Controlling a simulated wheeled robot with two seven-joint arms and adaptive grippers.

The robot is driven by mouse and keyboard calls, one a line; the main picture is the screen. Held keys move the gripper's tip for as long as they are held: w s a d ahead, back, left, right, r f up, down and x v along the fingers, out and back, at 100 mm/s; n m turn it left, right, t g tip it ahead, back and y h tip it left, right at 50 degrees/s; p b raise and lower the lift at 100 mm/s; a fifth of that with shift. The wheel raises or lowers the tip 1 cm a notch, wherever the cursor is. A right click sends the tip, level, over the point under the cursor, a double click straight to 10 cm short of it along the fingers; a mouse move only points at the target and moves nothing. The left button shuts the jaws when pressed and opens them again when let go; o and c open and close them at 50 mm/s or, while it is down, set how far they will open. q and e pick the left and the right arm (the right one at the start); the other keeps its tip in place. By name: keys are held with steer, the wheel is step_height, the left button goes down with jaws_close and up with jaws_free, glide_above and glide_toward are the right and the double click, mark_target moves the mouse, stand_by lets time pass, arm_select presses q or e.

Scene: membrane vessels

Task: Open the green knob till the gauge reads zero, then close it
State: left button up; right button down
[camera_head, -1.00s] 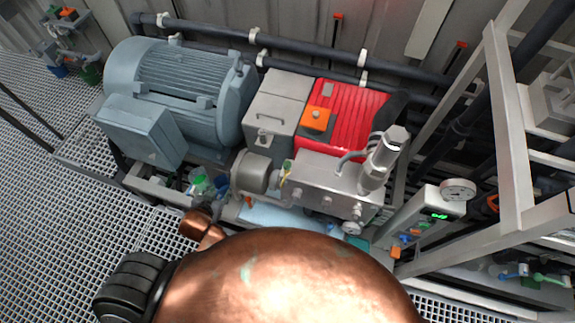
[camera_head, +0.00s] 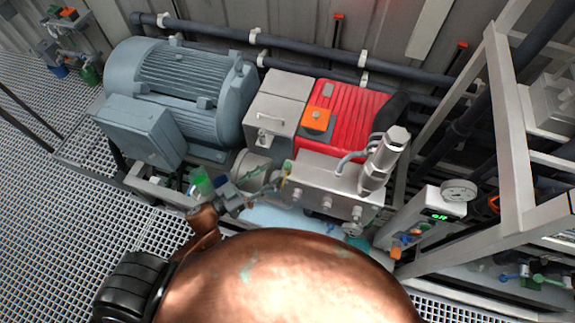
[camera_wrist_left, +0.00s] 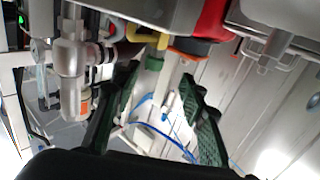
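A small green knob (camera_wrist_left: 154,63) hangs below a yellow bracket in the left wrist view. In the head view a small green part (camera_head: 287,165) shows at the left end of the steel pump block; it looks like the same knob. My left gripper (camera_head: 268,182) is beside it. In the wrist view its green-padded fingers (camera_wrist_left: 160,76) are spread, with the knob appearing between their tips; contact cannot be told. A round white gauge (camera_head: 458,190) stands at the right, its needle too small to read. A smaller dial (camera_head: 351,229) sits under the block. My right gripper is out of view.
A grey-blue motor (camera_head: 180,90) and a red pump housing (camera_head: 350,115) stand behind the steel block (camera_head: 325,180). A green-lit display (camera_head: 437,217) is below the gauge. A metal frame (camera_head: 510,130) rises at right. Open grating (camera_head: 60,200) lies at left.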

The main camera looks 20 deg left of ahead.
mark_target(288, 166)
arm_select(q)
steer(key=x, duration=0.7)
steer(key=shift+w+d, duration=0.1)
steer(key=shift+d, duration=0.45)
steer(key=shift+r, duration=0.1)
steer(key=shift+c, duration=0.4)
jaws_close()
